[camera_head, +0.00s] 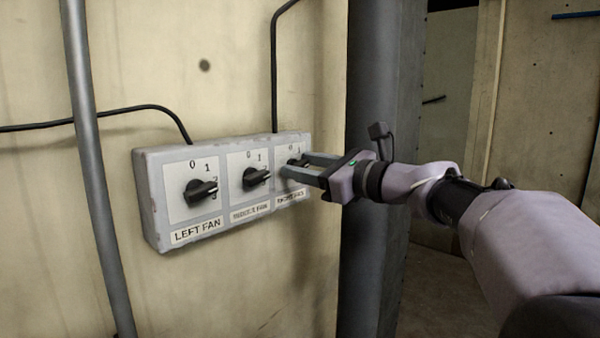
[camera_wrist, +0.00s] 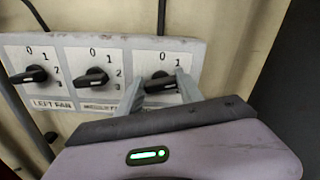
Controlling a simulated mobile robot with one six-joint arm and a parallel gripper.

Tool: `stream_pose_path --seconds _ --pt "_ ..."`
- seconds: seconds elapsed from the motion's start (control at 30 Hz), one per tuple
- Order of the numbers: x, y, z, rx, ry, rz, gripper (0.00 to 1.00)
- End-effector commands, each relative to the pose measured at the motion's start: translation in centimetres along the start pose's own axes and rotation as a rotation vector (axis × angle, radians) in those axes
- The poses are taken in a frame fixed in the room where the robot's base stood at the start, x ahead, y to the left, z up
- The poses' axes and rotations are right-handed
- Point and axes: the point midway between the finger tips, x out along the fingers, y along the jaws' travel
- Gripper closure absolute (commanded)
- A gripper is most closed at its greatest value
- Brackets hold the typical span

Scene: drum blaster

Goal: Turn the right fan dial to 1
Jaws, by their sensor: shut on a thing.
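The right fan dial (camera_wrist: 159,84) is a black knob on a white plate at the right end of a grey control box (camera_head: 150,205). In the head view it is mostly hidden by my gripper (camera_head: 290,168). My gripper, also in the wrist view (camera_wrist: 158,88), is shut on the right dial, with one finger on each side of the knob. The numbers 0 and 1 show above this dial; the other numbers are hidden by my finger. The knob's bar lies roughly sideways in the wrist view; its exact setting is hard to tell.
The left fan dial (camera_head: 200,191) and middle fan dial (camera_head: 255,178) are black knobs on the same box. A grey pipe (camera_head: 90,150) stands at the left. A thick dark column (camera_head: 375,90) stands just right of the box. Black cables rise from the box.

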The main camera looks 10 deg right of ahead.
Motion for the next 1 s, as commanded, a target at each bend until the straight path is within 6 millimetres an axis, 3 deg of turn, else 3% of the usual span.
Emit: stream_pose_path --seconds 0.5,1.0 --pt "0.02 0.33 -0.57 -0.393 0.002 0.000 0.97" --pt "0.03 0.32 -0.39 -0.571 0.003 0.001 0.97"
